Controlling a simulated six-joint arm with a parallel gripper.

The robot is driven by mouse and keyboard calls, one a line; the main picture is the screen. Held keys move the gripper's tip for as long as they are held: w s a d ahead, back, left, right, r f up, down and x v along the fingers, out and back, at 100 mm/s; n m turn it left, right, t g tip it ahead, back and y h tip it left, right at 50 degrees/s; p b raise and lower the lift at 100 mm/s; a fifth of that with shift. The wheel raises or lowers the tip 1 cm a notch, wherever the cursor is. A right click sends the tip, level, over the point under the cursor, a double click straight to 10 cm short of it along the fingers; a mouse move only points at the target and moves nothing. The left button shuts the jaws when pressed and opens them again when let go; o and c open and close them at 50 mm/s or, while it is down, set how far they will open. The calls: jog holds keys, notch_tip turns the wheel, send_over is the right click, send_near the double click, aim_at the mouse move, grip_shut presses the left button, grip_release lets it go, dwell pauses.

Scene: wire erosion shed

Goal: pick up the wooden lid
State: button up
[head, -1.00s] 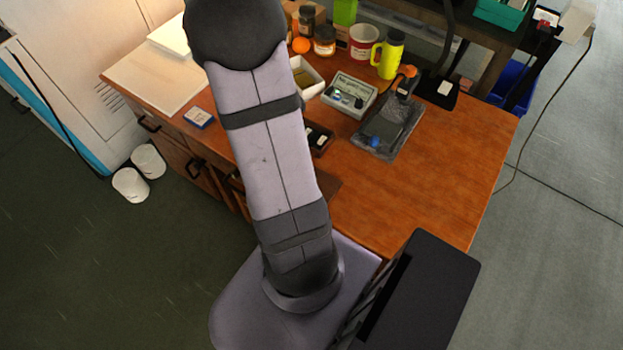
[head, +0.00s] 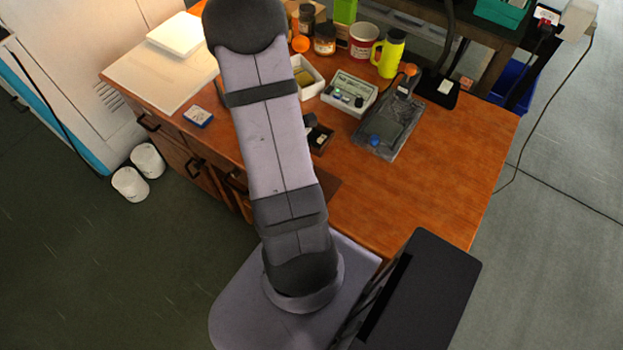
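I cannot make out a wooden lid for certain in the head view. My arm (head: 270,150) rises through the middle of the picture and hides part of the bench behind it. My gripper's fingers do not show; they seem to be hidden behind the arm. A small dark shape (head: 310,120) shows at the arm's right edge, above a dark open box (head: 320,138). I cannot tell whether that shape is part of my gripper.
The wooden bench (head: 440,160) is bare at its right front. A pale board (head: 160,76) lies at left.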

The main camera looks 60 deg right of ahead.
jog(key=shift+s+d+f, duration=0.1)
jog(key=shift+f, duration=0.15)
jog(key=shift+c, duration=0.3)
grip_shut()
jog(key=shift+r, duration=0.1)
